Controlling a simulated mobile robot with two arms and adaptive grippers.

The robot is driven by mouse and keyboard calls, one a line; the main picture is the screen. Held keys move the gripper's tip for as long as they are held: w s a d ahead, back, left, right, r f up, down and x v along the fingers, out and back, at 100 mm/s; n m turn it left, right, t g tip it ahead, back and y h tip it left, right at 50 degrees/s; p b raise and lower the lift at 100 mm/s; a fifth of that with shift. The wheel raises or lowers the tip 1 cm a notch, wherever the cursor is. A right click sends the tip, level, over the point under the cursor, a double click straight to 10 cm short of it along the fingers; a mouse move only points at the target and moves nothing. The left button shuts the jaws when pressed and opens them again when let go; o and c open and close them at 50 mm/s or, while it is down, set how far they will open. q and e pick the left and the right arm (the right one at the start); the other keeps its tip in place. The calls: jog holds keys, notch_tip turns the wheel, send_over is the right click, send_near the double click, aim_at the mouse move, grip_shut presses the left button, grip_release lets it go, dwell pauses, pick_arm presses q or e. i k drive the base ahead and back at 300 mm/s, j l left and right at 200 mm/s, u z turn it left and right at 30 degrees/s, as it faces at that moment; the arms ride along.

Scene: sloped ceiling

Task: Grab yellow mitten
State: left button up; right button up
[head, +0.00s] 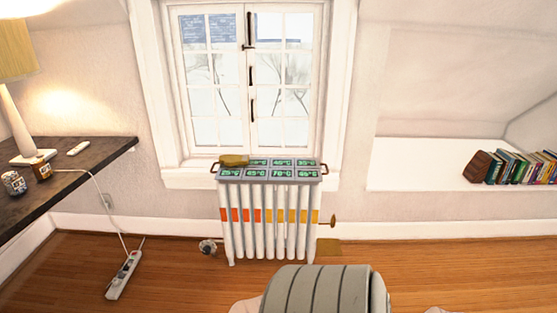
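A mustard-yellow, rounded thing that looks like the yellow mitten (233,160) lies on the back left part of a grey rack (218,178) with side handles. The rack sits on top of a white radiator (277,245) under the window. Green lit panels with numbers cover the rack's top, and the mitten partly covers one at the back left. Neither of my grippers is in view.
A dark shelf (90,165) on the left bears a lamp (20,115) and small jars (40,168). A white power strip (124,275) and its cord lie on the floor below. Books (515,167) stand in the right niche. The wooden floor at right is clear.

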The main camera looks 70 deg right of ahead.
aim_at(229, 160)
jog(key=l+z, duration=0.1)
jog(key=z, duration=2)
jog(key=i+j+z, duration=0.2)
jog(key=i, duration=0.35)
jog(key=i+j+z, duration=0.15)
jog(key=i+j, duration=0.2)
jog(key=i, duration=0.25)
jog(key=i+j+z, duration=0.2)
jog(key=i+j, duration=0.15)
jog(key=i, duration=0.15)
